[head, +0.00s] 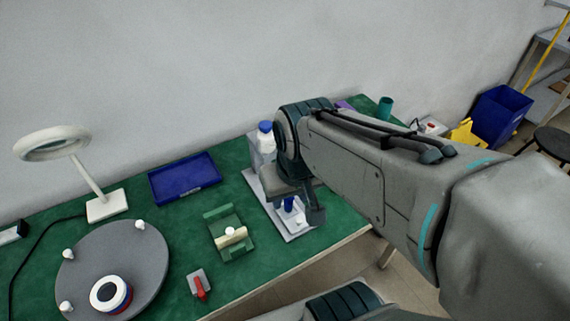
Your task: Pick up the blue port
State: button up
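A small blue piece (288,203), which looks like the blue port, stands on a white and grey stand (297,230) on the green table. My gripper (297,208) is low over the stand, pointing down, with one dark finger just right of the blue piece. The blue piece appears between the fingers, but my wrist hides its top and much of the other finger. I cannot tell whether the fingers touch it or how far apart they are.
A white bottle with a blue cap (265,141) stands behind the stand. Left are a blue tray (185,178), a green fixture (226,252), a red-handled item (200,287), a grey round plate (139,258) and a white lamp (104,207). My arm covers the table's right part.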

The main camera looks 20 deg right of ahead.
aim_at(287, 202)
jog(key=u, duration=2.3)
jog(key=k, duration=1.1)
jog(key=z, duration=1.35)
jog(key=i, duration=0.5)
